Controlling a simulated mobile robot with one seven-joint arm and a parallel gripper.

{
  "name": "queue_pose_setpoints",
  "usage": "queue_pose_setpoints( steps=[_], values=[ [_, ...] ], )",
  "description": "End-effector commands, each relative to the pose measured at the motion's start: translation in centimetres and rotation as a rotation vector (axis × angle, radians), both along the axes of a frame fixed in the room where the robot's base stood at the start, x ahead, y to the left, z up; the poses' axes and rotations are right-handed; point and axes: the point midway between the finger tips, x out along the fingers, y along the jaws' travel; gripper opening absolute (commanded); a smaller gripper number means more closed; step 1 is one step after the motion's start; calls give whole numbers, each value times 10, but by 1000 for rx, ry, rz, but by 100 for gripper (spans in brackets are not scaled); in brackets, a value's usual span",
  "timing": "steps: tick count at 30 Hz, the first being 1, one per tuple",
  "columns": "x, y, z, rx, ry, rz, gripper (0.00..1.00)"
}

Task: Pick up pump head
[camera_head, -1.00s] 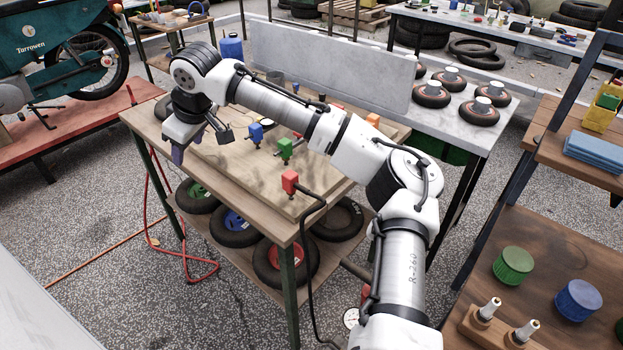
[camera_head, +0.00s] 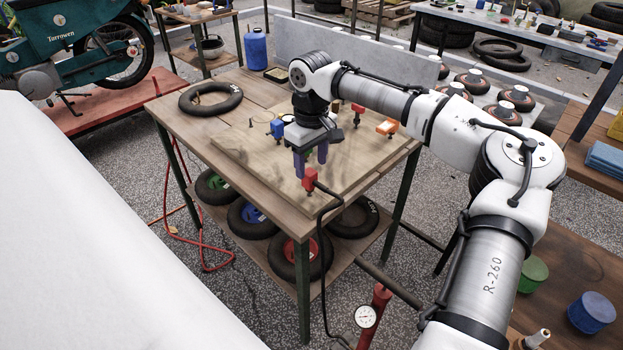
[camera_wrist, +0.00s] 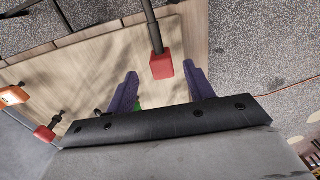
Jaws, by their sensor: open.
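The pump head is a small red block (camera_head: 310,179) with a black hose, upright near the front corner of the board on the cart. In the wrist view the red block (camera_wrist: 162,66) shows ahead of the space between my two purple fingers. My gripper (camera_head: 311,165) is open, pointing down just above and behind the pump head. The fingers appear apart from it, though the exact gap is hard to tell. A second red block (camera_head: 358,109) without a visible hose stands at the back of the board.
A blue block (camera_head: 277,128) and an orange block (camera_head: 387,127) stand on the board (camera_head: 252,165). A green part (camera_wrist: 138,106) shows behind a finger in the wrist view. A black tyre (camera_head: 210,98) lies at the table's back left. The hose hangs over the front edge.

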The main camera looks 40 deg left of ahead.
Motion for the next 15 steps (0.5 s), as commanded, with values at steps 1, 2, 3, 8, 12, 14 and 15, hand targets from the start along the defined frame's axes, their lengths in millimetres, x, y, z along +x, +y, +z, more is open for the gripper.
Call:
queue_pose_setpoints(
  steps=[1, 2, 3, 8, 12, 14, 15],
  values=[
    [0, 0, -2, -1, 0, 0, 53],
    [0, 0, -3, -1, -1, 0, 53],
    [0, -1, -6, -1, -2, 0, 53],
    [-3, -2, -26, -3, -1, 1, 53],
    [-3, -2, -44, -1, -2, 1, 53],
    [-3, -2, -49, 0, -1, 0, 53],
    [-3, -2, -51, 0, -1, 0, 53]
  ],
)
